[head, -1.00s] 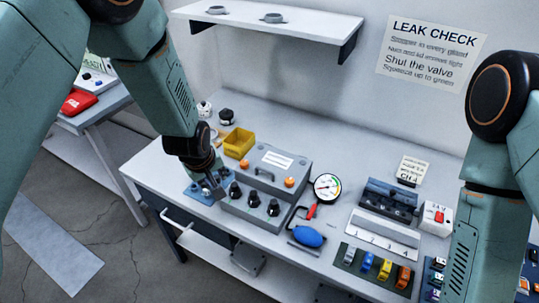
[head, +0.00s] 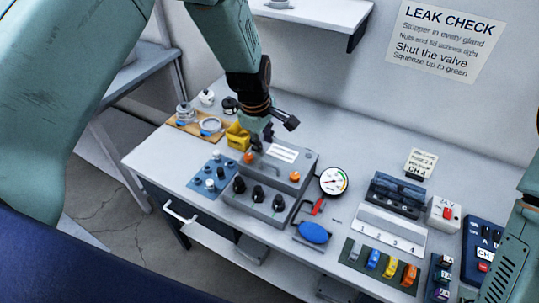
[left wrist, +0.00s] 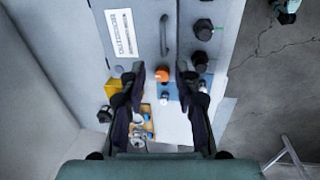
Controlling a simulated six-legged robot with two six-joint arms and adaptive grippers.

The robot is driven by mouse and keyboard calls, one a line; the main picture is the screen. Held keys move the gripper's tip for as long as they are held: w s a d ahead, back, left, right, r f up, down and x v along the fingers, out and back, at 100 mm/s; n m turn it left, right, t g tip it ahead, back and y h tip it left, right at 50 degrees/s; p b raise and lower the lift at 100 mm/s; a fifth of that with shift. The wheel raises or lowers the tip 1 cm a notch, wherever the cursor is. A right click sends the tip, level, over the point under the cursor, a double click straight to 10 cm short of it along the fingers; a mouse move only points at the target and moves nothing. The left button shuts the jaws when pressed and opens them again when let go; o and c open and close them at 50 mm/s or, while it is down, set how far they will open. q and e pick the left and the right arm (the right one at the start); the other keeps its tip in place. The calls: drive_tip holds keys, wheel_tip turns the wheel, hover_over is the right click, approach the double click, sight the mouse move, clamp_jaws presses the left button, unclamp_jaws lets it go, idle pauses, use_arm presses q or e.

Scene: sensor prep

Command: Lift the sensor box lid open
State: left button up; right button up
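The grey sensor box (head: 255,203) stands on the bench with several black glands on its front. Its lid (head: 272,171) is shut and carries a white label (head: 283,153), a handle and two orange knobs, the left (head: 249,157) and the right (head: 295,176). My left gripper (head: 272,138) is open above the left end of the lid. In the left wrist view, an orange knob (left wrist: 162,75) shows between its spread fingertips (left wrist: 161,72), and the lid handle (left wrist: 164,35) lies beyond them. I cannot tell whether the fingers touch the lid. My right gripper is out of view.
A yellow bin (head: 237,136) stands close behind the box's left end. A blue mat (head: 210,175) with small parts lies left of it, a wooden tray (head: 186,127) farther back. A gauge (head: 333,181) and blue bulb (head: 313,232) are on the right.

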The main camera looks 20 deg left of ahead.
sight(265, 163)
use_arm(q)
drive_tip(key=f, duration=0.5)
drive_tip(key=w+f, duration=0.1)
drive_tip(key=f, duration=0.1)
drive_tip(key=shift+w+f+p, duration=0.1)
drive_tip(key=shift+f+p, duration=0.1)
drive_tip(key=shift+p, duration=0.15)
drive_tip(key=shift+s+a, duration=0.2)
drive_tip(key=shift+s, duration=0.1)
drive_tip(key=shift+w+d+f, duration=0.15)
drive_tip(key=shift+w+d, duration=0.05)
drive_tip(key=shift+w, duration=0.1)
drive_tip(key=c, duration=0.5)
drive_tip(key=shift+s+a, duration=0.1)
drive_tip(key=shift+s, duration=0.05)
clamp_jaws()
